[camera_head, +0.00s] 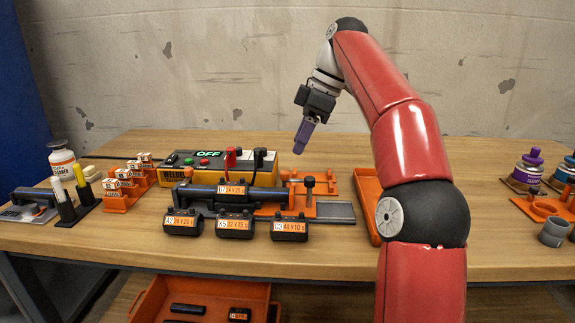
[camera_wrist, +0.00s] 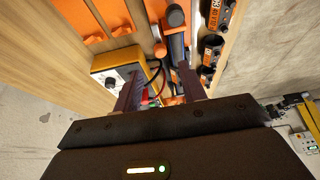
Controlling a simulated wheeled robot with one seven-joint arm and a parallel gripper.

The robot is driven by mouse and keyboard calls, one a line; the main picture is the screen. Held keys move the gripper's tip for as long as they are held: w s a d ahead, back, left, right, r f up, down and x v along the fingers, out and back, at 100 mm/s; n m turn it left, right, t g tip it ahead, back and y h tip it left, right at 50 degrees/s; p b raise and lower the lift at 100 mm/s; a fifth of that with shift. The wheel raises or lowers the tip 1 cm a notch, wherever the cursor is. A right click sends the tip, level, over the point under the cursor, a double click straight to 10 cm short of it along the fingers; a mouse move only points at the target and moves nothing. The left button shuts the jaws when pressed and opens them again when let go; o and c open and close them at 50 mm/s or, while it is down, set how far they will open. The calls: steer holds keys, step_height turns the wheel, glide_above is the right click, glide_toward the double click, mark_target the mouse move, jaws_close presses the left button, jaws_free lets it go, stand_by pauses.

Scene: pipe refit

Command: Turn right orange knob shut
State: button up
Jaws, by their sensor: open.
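The right orange knob (camera_head: 285,175) sits at the right end of the dark pipe assembly on the table. A small round orange knob (camera_wrist: 160,50) shows in the wrist view beside the dark pipe; it looks like the same knob. A second orange knob (camera_head: 188,172) is at the assembly's left end. My gripper (camera_head: 303,139) is in the air above and behind the right knob, pointing down, apart from it. In the wrist view, the two dark purple fingers of my gripper (camera_wrist: 160,90) are spread with nothing held between them. The knob's turn position is too small to tell.
The yellow welder (camera_head: 215,165), reading OFF, stands behind the pipe with red and black plugs upright. A dark-topped post (camera_head: 309,183) stands right of the knob. Labelled black couplers (camera_head: 235,226) line the front. An orange tray (camera_head: 368,190) lies to the right.

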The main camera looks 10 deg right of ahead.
mark_target(286, 172)
steer(key=shift+b+x, duration=0.4)
steer(key=shift+x, duration=3.1)
steer(key=shift+c, duration=0.4)
jaws_close()
